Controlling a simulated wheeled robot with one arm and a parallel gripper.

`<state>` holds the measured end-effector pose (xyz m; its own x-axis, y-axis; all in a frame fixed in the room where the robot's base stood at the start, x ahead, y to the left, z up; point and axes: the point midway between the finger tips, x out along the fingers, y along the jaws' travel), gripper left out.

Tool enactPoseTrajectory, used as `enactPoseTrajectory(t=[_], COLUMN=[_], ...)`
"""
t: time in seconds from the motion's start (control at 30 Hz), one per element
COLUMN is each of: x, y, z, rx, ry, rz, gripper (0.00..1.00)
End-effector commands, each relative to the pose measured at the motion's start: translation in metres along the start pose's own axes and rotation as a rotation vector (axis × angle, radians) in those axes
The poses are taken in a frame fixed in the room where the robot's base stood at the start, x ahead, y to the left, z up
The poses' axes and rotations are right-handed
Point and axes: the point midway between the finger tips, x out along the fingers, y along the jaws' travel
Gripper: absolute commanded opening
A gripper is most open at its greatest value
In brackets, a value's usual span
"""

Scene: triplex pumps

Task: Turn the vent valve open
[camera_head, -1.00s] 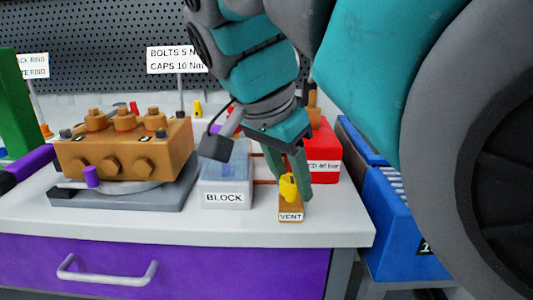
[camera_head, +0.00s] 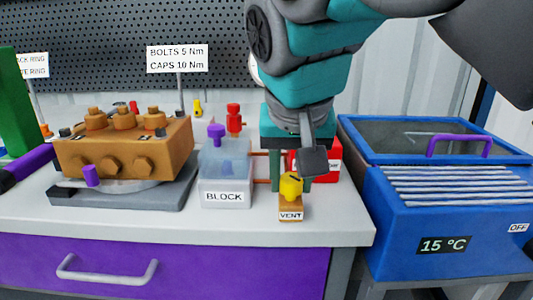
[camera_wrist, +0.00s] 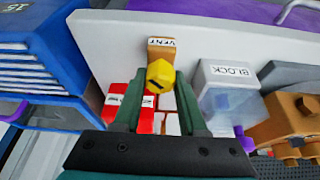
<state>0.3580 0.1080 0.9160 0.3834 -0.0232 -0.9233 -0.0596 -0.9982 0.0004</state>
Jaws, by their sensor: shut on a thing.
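The vent valve is a yellow knob (camera_head: 291,186) on a small tan block labelled VENT (camera_head: 290,213), at the front right of the bench. In the wrist view the knob (camera_wrist: 160,75) sits between the two green fingers, with a dark slot mark on its top. My gripper (camera_head: 290,180) points down and is shut on the knob, one finger on each side. My wrist camera hangs in front and partly hides the fingers in the head view.
A clear box labelled BLOCK (camera_head: 226,185) stands just left of the valve. A red box (camera_head: 328,160) is close behind. A tan pump block (camera_head: 125,150) sits further left. A blue bath (camera_head: 440,215) reading 15 °C stands at the right.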

Motion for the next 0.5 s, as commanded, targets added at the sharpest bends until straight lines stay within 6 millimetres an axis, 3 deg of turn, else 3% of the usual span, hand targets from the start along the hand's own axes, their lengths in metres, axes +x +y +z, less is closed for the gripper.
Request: enactPoseTrajectory(t=[0.5], x=[-0.0015], y=[-0.0003], z=[-0.0007], rx=[-0.444], ry=[0.001], rz=[-0.189], gripper=[0.00])
